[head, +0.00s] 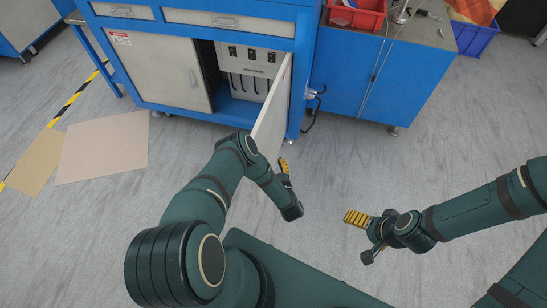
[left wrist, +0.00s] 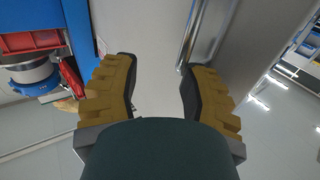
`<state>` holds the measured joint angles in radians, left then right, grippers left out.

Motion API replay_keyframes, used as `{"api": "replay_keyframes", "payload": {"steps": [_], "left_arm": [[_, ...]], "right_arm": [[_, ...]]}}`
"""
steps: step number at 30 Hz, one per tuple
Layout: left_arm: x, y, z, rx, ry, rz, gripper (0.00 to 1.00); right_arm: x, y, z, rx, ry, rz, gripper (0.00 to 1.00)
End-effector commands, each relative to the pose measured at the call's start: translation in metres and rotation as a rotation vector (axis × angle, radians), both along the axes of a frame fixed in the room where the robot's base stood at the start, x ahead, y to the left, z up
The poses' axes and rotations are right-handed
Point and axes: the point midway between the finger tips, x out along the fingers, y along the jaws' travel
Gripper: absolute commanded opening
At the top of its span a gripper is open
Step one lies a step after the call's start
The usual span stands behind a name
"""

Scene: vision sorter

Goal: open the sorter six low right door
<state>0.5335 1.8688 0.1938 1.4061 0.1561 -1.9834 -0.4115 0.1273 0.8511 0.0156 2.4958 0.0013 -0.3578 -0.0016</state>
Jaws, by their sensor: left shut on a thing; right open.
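The blue sorter cabinet (head: 305,60) stands at the top of the head view. Its low right door (head: 272,112) is swung out at a wide angle, showing the grey inside panel with dark slots (head: 248,70). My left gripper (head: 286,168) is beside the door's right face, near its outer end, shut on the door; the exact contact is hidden. In the left wrist view its two yellow-padded fingers (left wrist: 158,72) stand apart with a pale surface between and beyond them. My right gripper (head: 364,236) is open and empty over the floor.
The low left door (head: 165,72) is shut, with drawers (head: 230,21) above. A blue side cabinet (head: 370,75) carries a red bin (head: 357,14). A blue crate (head: 472,38) stands at right. Boards (head: 103,148) lie on the left floor; the middle floor is clear.

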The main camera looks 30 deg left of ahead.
Motion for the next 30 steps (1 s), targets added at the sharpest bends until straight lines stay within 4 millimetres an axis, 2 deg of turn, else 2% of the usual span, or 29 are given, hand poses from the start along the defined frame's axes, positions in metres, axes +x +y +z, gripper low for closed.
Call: {"api": "replay_keyframes", "payload": {"steps": [1, 9, 15, 30], "left_arm": [[0.005, -0.002, 0.01, 0.008, -0.01, -0.012, 0.4], [0.003, -0.001, 0.047, 0.008, -0.009, -0.007, 0.4], [0.001, -0.001, 0.067, 0.006, -0.005, -0.003, 0.4], [0.0, 0.0, 0.072, 0.004, -0.003, -0.001, 0.4]], "right_arm": [[0.0, 0.0, 0.0, 0.0, 0.0, 0.0, 0.92], [0.0, 0.0, 0.0, 0.0, 0.0, 0.0, 0.92], [0.0, 0.0, 0.0, 0.0, 0.0, 0.0, 0.92], [0.0, 0.0, 0.0, 0.0, 0.0, 0.0, 0.92]]}}
